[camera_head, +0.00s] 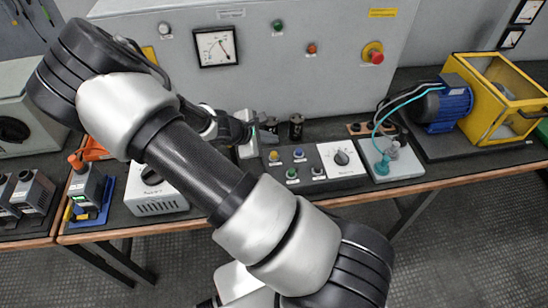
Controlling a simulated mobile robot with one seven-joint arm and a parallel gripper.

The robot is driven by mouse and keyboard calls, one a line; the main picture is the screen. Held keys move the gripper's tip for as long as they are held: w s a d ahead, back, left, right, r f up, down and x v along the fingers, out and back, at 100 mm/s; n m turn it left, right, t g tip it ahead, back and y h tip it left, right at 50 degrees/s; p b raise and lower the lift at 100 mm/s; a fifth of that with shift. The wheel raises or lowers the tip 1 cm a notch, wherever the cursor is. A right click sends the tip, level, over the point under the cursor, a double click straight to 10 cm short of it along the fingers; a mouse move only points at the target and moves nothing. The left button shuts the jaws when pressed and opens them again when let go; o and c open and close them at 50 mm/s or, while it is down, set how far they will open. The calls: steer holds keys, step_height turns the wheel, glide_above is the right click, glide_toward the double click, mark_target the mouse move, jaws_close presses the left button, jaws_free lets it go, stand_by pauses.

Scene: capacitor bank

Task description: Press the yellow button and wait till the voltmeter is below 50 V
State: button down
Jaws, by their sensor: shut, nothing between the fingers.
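The yellow button (274,155) is at the upper left of a dark button panel (305,181) on the bench. Blue, green and white buttons sit on the same panel. My gripper (266,134) is at the end of my arm, just behind and above the yellow button. It appears small and dark, and its fingers are shut with nothing between them. I cannot tell any contact with the button from this view. The voltmeter (217,46) is a square white dial with a black frame on the grey cabinet. Its needle shows, but the scale numbers are too small to read.
A white panel with a rotary knob (341,157) adjoins the buttons. The grey cabinet (300,90) stands behind, with a red emergency stop (376,57). Dark cylinders (296,126) stand behind the panel. A blue motor (446,106) and yellow frame (501,72) are at right.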

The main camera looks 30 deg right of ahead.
mark_target(275, 152)
steer(key=shift+f+b, duration=1.15)
steer(key=shift+f, duration=0.5)
steer(key=shift+f, duration=0.1)
stand_by(0.6)
steer(key=shift+f+b, duration=0.35)
steer(key=shift+b, duration=0.2)
steer(key=shift+f+b, duration=0.85)
steer(key=shift+f, duration=0.05)
stand_by(0.8)
steer(key=shift+r, duration=0.1)
steer(key=shift+r+p, duration=0.95)
steer(key=shift+r, duration=0.3)
step_height(275, 152, up, 5)
steer(key=p, duration=0.3)
